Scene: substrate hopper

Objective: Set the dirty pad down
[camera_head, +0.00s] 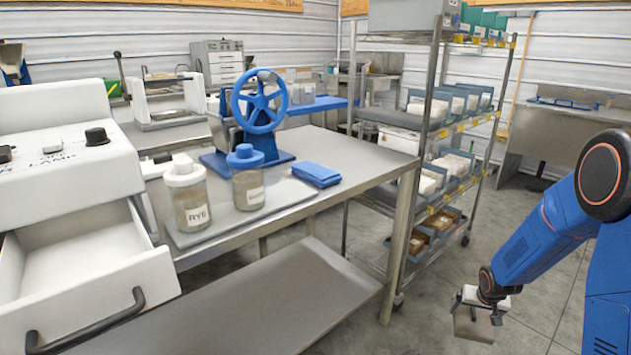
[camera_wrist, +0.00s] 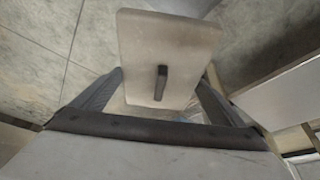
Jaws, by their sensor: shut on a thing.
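My gripper (camera_head: 484,306) hangs low at the right in the head view, over the concrete floor. It is shut on a flat, grey-beige pad (camera_head: 474,325), which I take for the dirty pad. In the wrist view the pad (camera_wrist: 168,38) is a smudged, round-cornered plate with a dark upright bar (camera_wrist: 160,83) on its face. The gripper fingers (camera_wrist: 158,92) stand on both sides of it; where they touch is hard to see. The pad is clear of the steel table (camera_head: 350,150) and the rack.
An open white drawer (camera_head: 90,275) juts out left. A wire rack (camera_head: 432,150) holds bins.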

